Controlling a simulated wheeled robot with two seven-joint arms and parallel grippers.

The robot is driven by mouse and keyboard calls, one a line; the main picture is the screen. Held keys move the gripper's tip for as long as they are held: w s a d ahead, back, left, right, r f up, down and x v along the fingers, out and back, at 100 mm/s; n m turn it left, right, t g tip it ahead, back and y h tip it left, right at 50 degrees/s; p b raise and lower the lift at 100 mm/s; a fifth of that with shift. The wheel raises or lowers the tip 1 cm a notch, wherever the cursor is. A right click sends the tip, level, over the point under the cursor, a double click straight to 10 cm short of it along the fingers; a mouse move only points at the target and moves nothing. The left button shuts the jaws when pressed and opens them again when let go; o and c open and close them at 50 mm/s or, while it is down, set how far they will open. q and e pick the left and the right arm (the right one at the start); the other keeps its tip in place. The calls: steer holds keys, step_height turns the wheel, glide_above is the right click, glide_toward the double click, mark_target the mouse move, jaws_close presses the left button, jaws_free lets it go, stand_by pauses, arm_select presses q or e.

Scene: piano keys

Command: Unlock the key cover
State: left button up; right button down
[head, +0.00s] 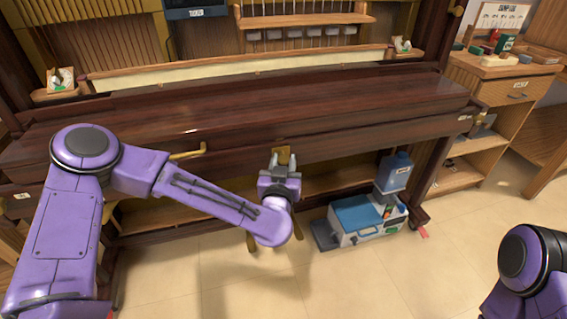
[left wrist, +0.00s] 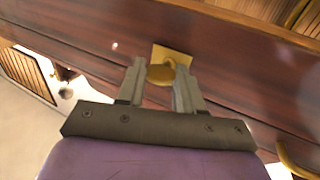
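The key cover (head: 150,125) is a long dark brown wooden lid across the front of the piano, and it is down. A brass lock plate (head: 284,154) sits on its front face; it also shows in the left wrist view (left wrist: 181,53). A rounded brass key or knob (left wrist: 160,74) stands out from the plate. My left gripper (head: 280,170) is right at the plate. In the left wrist view its fingertips (left wrist: 160,66) are apart, one on each side of the brass piece. I cannot tell whether they touch it. My right gripper is out of view.
A brass handle (head: 188,151) sticks out from the front, left of the lock. A white and blue case (head: 365,217) and a blue container (head: 394,172) stand below right. A wooden side shelf (head: 484,120) stands at right. The floor in front is clear.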

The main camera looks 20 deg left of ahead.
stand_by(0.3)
arm_select(q)
steer(key=shift+n+t, duration=0.4)
steer(key=shift+n, duration=0.4)
steer(key=shift+d+f+n+t+b, duration=0.1)
steer(key=shift+f+n+t+b, duration=0.2)
steer(key=shift+n, duration=0.4)
steer(key=n+y+b, duration=0.1)
steer(key=n+b, duration=0.1)
steer(key=n+y+b, duration=0.1)
steer(key=n+b, duration=0.1)
steer(key=n, duration=0.1)
steer(key=n+t+y+b, duration=0.1)
steer(key=n+b, duration=0.1)
steer(key=shift+f+n, duration=0.25)
steer(key=shift+n, duration=0.15)
steer(key=n+y+b, duration=0.1)
steer(key=n+b, duration=0.1)
steer(key=n, duration=0.1)
steer(key=n+y+b, duration=0.2)
steer(key=n, duration=0.1)
steer(key=shift+w+d+r+n+g+y+b, duration=0.1)
steer(key=shift+n+g+y+b, duration=0.4)
steer(key=shift+n, duration=0.85)
steer(key=shift+d+n+g+y+b, duration=0.15)
steer(key=shift+n+y+b, duration=0.4)
steer(key=shift+n+y, duration=0.6)
steer(key=shift+a+n+h, duration=0.15)
steer(key=shift+n+h, duration=0.1)
steer(key=shift+n, duration=0.15)
